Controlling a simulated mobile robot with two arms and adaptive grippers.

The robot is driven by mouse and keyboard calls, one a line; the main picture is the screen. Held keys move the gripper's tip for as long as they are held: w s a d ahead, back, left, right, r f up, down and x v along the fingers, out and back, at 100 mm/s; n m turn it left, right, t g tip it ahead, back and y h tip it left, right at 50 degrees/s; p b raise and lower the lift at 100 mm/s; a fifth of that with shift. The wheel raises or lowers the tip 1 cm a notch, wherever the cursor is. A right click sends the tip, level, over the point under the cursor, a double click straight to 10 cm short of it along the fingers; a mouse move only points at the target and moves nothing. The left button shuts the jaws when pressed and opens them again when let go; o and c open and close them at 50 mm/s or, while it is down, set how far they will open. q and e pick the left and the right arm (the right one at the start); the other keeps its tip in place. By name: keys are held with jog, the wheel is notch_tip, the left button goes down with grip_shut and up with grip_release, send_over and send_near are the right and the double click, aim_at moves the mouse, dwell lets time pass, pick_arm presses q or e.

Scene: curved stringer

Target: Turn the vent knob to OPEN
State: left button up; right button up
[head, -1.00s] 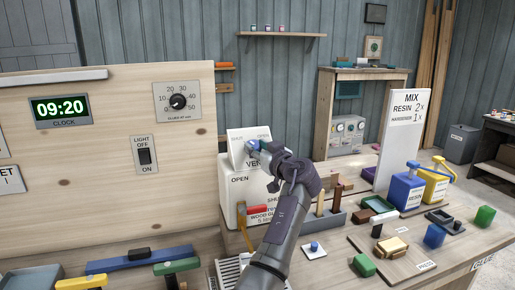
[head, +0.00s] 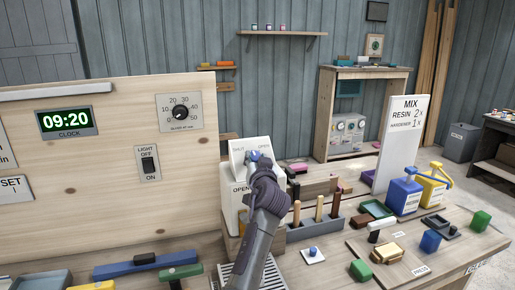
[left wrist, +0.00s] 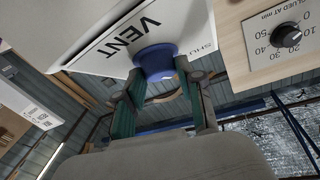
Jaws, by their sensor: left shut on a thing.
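The vent knob is blue and sits on a white sloped plate (head: 240,146) marked SHUT at left and OPEN at right. The knob (left wrist: 157,60) shows clearly in the left wrist view, next to the word VENT. My left gripper (head: 256,160) is shut on the knob; in the left wrist view its two fingers (left wrist: 158,92) lie on either side of it. In the head view my gripper and arm hide most of the knob and the lettering below it. I cannot make out which way the knob points. My right gripper is not in view.
A wooden panel with a clock (head: 66,122), a dial (head: 181,112) and a light switch (head: 148,163) stands to the left. Wooden pegs (head: 319,208), blue and yellow containers and small blocks crowd the bench at right. The MIX board (head: 404,140) stands behind them.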

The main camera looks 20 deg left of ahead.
pick_arm(q)
jog(key=m+h+p, duration=0.2)
jog(key=p, duration=0.1)
jog(key=m+h+p, duration=0.2)
jog(key=m+p, duration=0.1)
jog(key=p, duration=0.1)
jog(key=a+r+m+h+p, duration=0.1)
jog(key=m+p, duration=0.1)
jog(key=p, duration=0.2)
jog(key=shift+s+r+m+h, duration=0.1)
jog(key=shift+m+h, duration=0.3)
jog(key=shift+a+m+h+p, duration=0.1)
jog(key=shift+m+h+p, duration=0.25)
jog(key=shift+m+h, duration=0.15)
jog(key=m+h, duration=0.1)
jog(key=m+g, duration=0.1)
jog(key=m, duration=0.1)
jog(key=shift+a+f+h+p, duration=0.2)
jog(key=shift+h+p, duration=0.1)
jog(key=shift+h, duration=0.1)
jog(key=m+g+h, duration=0.1)
jog(key=m, duration=0.1)
jog(key=shift+m+h, duration=0.4)
jog(key=shift+m+g+h, duration=0.3)
jog(key=shift+m+g, duration=0.1)
jog(key=shift+g, duration=0.1)
jog(key=shift+d, duration=0.1)
jog(key=o, duration=1.1)
jog(key=shift+o, duration=0.2)
